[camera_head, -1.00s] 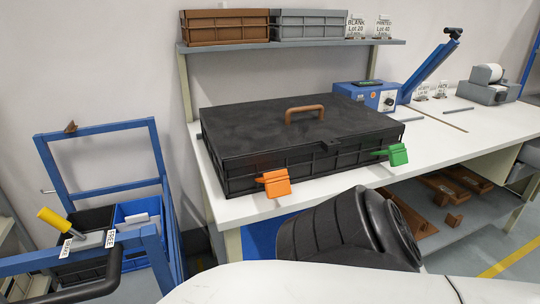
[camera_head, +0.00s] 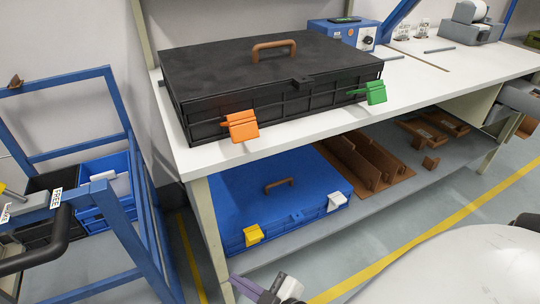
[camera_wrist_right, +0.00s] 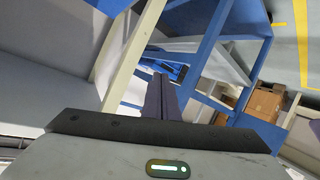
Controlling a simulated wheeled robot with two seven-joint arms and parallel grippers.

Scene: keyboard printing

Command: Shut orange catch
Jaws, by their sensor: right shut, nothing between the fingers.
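The orange catch (camera_head: 242,126) is on the front face of the black case (camera_head: 325,87), near its left end, in the head view. Its plate sticks out and slants down from the case wall. The case lid is down, with a brown handle (camera_head: 274,48) on top. My right gripper (camera_head: 262,292) shows at the bottom edge of the head view, low in front of the bench and well below the catch, apart from it. In the right wrist view its dark fingers (camera_wrist_right: 159,97) are together and empty. My left gripper is not in view.
A green catch (camera_head: 376,92) sticks out at the case's right. Below, a blue case (camera_head: 250,190) with yellow (camera_head: 253,234) and white (camera_head: 336,201) catches lies on the lower shelf beside brown parts (camera_head: 370,160). A blue cart (camera_head: 120,210) stands left. The bench edge (camera_head: 300,133) overhangs the shelf.

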